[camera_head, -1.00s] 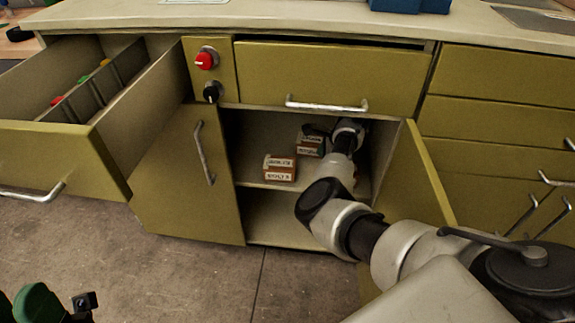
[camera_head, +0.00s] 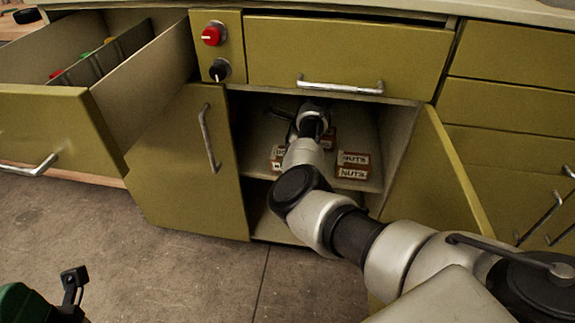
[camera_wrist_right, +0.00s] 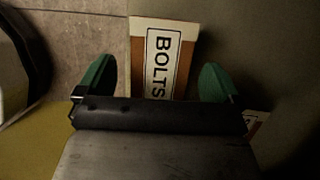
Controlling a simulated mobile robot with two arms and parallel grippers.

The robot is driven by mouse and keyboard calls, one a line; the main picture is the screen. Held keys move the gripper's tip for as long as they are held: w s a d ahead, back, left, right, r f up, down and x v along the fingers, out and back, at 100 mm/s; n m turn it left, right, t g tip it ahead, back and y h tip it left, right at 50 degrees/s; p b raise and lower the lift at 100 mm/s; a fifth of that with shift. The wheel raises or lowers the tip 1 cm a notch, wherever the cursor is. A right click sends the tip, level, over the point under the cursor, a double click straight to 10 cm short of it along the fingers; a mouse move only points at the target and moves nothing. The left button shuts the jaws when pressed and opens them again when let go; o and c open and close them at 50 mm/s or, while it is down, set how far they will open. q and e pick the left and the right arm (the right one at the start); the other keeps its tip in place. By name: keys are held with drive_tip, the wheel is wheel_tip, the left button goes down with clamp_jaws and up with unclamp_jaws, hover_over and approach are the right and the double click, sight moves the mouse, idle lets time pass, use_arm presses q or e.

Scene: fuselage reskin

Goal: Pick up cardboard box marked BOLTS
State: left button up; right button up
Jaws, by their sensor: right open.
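The cardboard box marked BOLTS (camera_wrist_right: 161,55) shows its white label in the right wrist view, between the two green fingers of my open right gripper (camera_wrist_right: 158,78). The near end of the box is hidden behind the gripper body, and I cannot tell if the fingers touch it. In the head view, my right arm reaches into the open cabinet and covers much of a brown box (camera_head: 277,154) on the shelf. Part of my left gripper (camera_head: 62,292) shows at the bottom left, away from the cabinet; its jaw opening is not clear.
A NUTS box (camera_head: 353,165) sits right of my arm on the shelf (camera_head: 367,185). Another box (camera_head: 329,138) is partly hidden behind the arm. The cabinet doors (camera_head: 190,165) (camera_head: 437,180) stand open on both sides. A drawer (camera_head: 60,125) juts out at left.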

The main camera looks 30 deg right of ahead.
drive_tip(key=x, duration=0.3)
drive_tip(key=shift+s+d+f+b, duration=0.1)
drive_tip(key=shift+d+b, duration=0.1)
drive_tip(key=shift+b, duration=0.2)
drive_tip(key=shift+c, duration=0.4)
drive_tip(key=c, duration=1.2)
